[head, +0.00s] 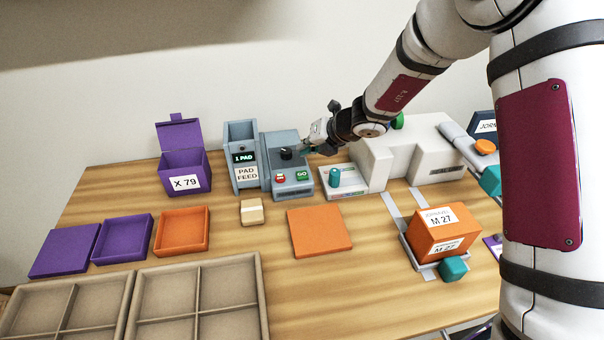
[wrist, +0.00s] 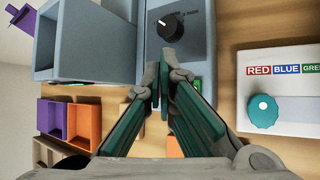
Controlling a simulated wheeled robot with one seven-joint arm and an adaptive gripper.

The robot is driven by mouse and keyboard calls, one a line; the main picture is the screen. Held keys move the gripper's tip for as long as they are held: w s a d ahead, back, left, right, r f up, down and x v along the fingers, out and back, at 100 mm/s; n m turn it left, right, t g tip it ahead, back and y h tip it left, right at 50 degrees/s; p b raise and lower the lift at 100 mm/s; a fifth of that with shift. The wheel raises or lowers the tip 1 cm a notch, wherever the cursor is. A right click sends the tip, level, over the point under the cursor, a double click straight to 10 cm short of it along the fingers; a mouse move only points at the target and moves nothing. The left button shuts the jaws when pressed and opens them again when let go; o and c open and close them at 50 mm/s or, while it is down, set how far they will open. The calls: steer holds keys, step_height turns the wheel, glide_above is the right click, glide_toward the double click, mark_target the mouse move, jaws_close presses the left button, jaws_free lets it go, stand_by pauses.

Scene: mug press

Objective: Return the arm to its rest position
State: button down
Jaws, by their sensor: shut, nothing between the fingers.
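My gripper (head: 308,150) is at the back of the table, just right of the black knob (head: 287,153) on the blue-grey pad feed machine (head: 281,160). In the wrist view its fingertips (wrist: 161,88) are together with nothing between them. The knob (wrist: 170,27) shows just beyond the fingertips there; I cannot tell whether they touch the machine. My arm reaches in from the right side of the head view.
A white device with a teal knob (head: 334,178) stands right of the machine. A purple X 79 box (head: 184,170) stands left. An orange M 27 box (head: 441,234) is front right.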

steer(key=shift+r, duration=0.1)
stand_by(0.4)
steer(key=s+d+r+n+g, duration=0.1)
steer(key=s+d+r+n, duration=0.2)
steer(key=s+r+n, duration=0.55)
steer(key=s+d+r+n, duration=0.3)
steer(key=s+r+n, duration=0.4)
steer(key=r+n, duration=0.25)
steer(key=s+d+r+n+h, duration=0.1)
steer(key=s+d+n+h, duration=0.2)
steer(key=s+d+n, duration=0.5)
steer(key=s+d+r+n+h, duration=0.2)
steer(key=s+d+n+h, duration=0.2)
steer(key=s+d+n, duration=0.4)
steer(key=s+d, duration=0.2)
steer(key=s, duration=0.5)
steer(key=shift+n, duration=0.3)
